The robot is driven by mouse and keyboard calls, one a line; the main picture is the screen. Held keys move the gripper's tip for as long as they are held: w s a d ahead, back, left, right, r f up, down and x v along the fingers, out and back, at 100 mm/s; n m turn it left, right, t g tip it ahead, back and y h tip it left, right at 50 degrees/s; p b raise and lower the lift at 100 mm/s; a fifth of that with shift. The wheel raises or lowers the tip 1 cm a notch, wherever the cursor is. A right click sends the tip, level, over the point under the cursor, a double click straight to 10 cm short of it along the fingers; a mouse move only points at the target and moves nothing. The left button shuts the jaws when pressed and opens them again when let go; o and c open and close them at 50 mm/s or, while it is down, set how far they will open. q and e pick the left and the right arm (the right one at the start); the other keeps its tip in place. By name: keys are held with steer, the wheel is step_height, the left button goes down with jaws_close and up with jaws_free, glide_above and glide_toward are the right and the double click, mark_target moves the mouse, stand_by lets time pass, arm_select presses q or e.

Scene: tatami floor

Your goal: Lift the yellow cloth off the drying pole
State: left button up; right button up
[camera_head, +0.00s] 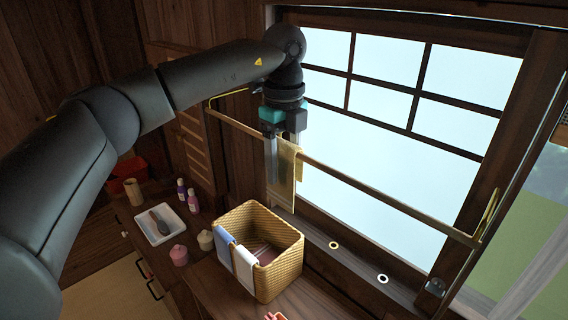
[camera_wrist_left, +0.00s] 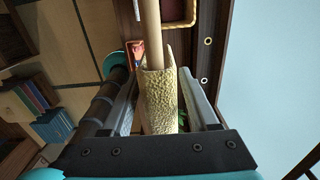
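The yellow cloth (camera_head: 286,176) hangs folded over the drying pole (camera_head: 385,198), near the pole's left end. In the left wrist view the cloth (camera_wrist_left: 160,100) drapes over the pole (camera_wrist_left: 152,35), with a rough, towel-like surface. My left gripper (camera_head: 279,165) points down from above, level with the cloth. In the wrist view its two fingers (camera_wrist_left: 158,74) are apart, one on each side of the cloth, with some gap visible. The near finger hides part of the cloth in the head view. My right gripper is not in view.
A wicker basket (camera_head: 285,274) with folded cloths over its rim stands below on the wooden counter. A white tray (camera_head: 152,236), small bottles (camera_head: 188,196) and lidded jars (camera_head: 179,255) are to the left. The window (camera_head: 350,150) is close behind the pole.

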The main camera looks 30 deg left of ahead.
arm_select(q)
jaws_close()
steer(key=shift+r, duration=0.1)
stand_by(0.4)
